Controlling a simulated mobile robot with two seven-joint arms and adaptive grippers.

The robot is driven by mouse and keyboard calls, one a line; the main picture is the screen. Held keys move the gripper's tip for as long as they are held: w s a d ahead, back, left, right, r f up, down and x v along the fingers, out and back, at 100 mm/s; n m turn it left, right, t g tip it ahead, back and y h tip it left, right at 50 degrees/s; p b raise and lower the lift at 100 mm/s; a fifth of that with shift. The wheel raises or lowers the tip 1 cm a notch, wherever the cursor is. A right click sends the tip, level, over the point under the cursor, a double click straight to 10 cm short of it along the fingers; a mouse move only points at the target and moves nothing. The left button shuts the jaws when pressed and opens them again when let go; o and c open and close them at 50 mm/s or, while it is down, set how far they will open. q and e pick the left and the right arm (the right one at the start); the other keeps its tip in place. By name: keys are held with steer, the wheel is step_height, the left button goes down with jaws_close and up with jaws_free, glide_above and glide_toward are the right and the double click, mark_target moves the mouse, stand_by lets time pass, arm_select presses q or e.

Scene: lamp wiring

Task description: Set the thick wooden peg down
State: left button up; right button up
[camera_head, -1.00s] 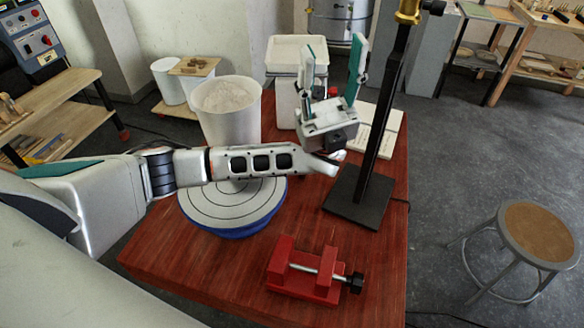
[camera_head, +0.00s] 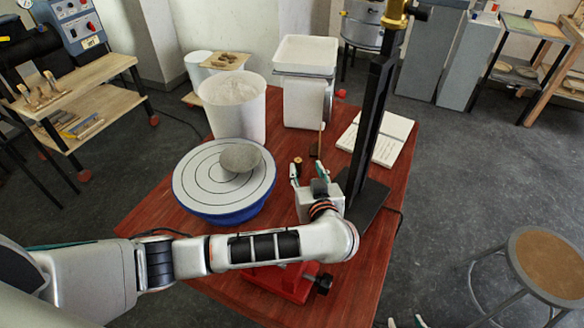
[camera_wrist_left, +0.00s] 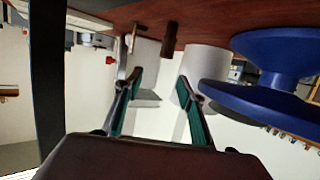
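The thick wooden peg (camera_head: 297,166) stands upright on the red table, a short dark cylinder with a lighter top. It also shows in the left wrist view (camera_wrist_left: 170,40), where the picture is upside down and the table is at the top. My left gripper (camera_head: 308,170) is low over the table just in front of the peg. Its two teal-padded fingers are apart, with nothing between them in the left wrist view (camera_wrist_left: 160,85). The peg is apart from the fingers. My right gripper's tips (camera_head: 406,322) show at the bottom edge of the head view, spread apart and empty.
A black lamp stand (camera_head: 370,130) rises close to the right of my left gripper. A thin upright stick (camera_head: 320,140) stands behind. The blue-based wheel (camera_head: 195,180) with a grey disc is to the left. A red vise (camera_head: 298,284) lies partly under my arm.

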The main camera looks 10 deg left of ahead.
mark_target(298, 162)
arm_select(q)
steer(key=shift+w+a+f, duration=0.3)
steer(key=shift+w+f, duration=0.15)
steer(key=shift+w, duration=0.1)
steer(key=shift+w+a+f, duration=0.3)
steer(key=shift+w+f, duration=0.1)
steer(key=shift+w, duration=0.15)
steer(key=x, duration=0.5)
steer(key=shift+s+a+f, duration=0.2)
steer(key=shift+s+f, duration=0.05)
steer(key=shift+f, duration=0.15)
steer(key=c, duration=0.9)
steer(key=shift+c, duration=0.4)
